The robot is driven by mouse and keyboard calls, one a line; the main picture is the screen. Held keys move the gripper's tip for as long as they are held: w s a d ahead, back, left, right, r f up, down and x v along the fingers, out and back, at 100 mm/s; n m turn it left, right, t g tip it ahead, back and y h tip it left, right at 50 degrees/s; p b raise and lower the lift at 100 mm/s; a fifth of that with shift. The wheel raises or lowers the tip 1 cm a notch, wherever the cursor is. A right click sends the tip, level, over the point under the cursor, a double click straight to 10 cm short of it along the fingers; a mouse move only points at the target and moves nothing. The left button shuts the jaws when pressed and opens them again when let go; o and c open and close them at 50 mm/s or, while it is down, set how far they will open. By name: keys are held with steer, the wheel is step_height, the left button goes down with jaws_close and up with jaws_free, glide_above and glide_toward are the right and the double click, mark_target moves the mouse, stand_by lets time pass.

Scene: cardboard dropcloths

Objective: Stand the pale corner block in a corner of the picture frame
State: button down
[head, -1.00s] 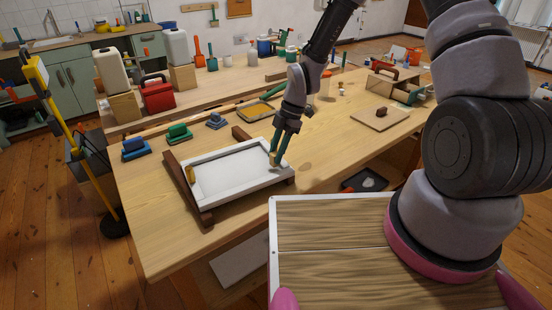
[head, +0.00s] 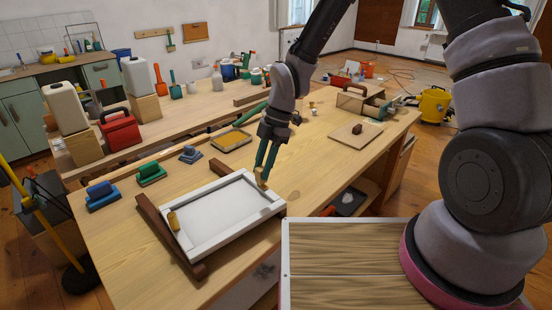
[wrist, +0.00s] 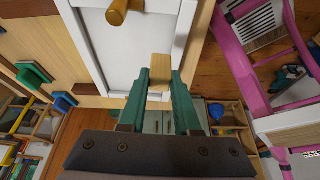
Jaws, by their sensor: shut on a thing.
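The white picture frame (head: 210,243) lies on the workbench, with a pale panel inside it. My gripper (head: 262,176) points down over the frame's right side, its green fingers shut on the pale corner block (head: 263,186). In the wrist view the block (wrist: 160,68) sits between the fingertips (wrist: 160,82), and its wooden end face shows. I cannot tell whether the block touches the frame.
A tan knob-like piece (head: 173,221) stands at the frame's left side. A dark wooden bar (head: 165,240) lies along the left. Blue (head: 102,196) and green (head: 151,174) sanding blocks and a shallow tray (head: 231,140) are behind.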

steer(key=shift+s+f, duration=0.1)
steer(key=shift+d+f, duration=0.1)
steer(key=shift+f, duration=4.1)
steer(key=shift+w+d, duration=0.2)
steer(key=shift+d, duration=0.4)
steer(key=c, duration=0.5)
jaws_free()
steer(key=shift+c, duration=0.2)
